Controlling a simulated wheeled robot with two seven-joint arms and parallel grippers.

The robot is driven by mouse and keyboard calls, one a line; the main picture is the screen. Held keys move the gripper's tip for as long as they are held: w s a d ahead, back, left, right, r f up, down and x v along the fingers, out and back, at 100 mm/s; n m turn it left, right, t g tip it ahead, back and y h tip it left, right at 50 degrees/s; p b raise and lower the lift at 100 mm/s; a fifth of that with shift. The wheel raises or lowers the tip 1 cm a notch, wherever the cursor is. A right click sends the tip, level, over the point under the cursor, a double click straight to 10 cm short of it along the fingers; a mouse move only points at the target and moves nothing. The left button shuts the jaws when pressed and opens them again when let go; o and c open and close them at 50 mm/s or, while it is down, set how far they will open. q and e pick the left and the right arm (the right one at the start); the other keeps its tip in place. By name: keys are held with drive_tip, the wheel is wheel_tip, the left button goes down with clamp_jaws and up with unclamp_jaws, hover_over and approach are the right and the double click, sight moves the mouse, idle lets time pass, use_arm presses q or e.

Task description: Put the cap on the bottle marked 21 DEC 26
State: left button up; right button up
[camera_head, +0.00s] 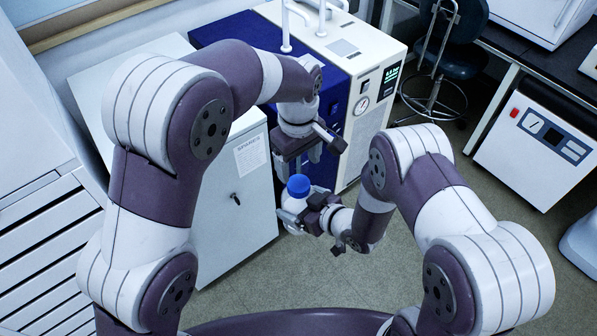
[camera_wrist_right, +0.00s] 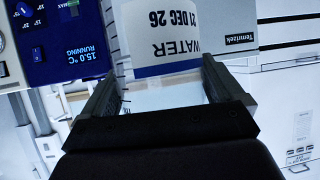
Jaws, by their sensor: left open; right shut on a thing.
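The white bottle (camera_head: 296,204) is held upright in the middle of the head view, with a blue cap (camera_head: 299,185) at its top. I cannot tell from here how firmly the cap is seated. In the right wrist view the bottle (camera_wrist_right: 165,60) shows a label, upside down, reading WATER and 21 DEC 26. My right gripper (camera_head: 302,219) is shut on the bottle's body, one finger on each side; its fingers also show in the right wrist view.
A grey cabinet (camera_head: 235,205) with a paper sheet stands behind and left of the bottle. A blue and white machine (camera_head: 365,60) with a gauge and display stands behind. A stool (camera_head: 447,50) is at back right. Open floor (camera_head: 400,265) lies below and right.

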sight(299, 183)
use_arm(q)
wheel_tip(299, 183, down, 7)
drive_tip(key=shift+r, duration=0.1)
idle(0.3)
drive_tip(key=c, duration=1.1)
drive_tip(key=m, duration=0.6)
drive_tip(key=shift+m, duration=0.3)
drive_tip(key=o, duration=1.2)
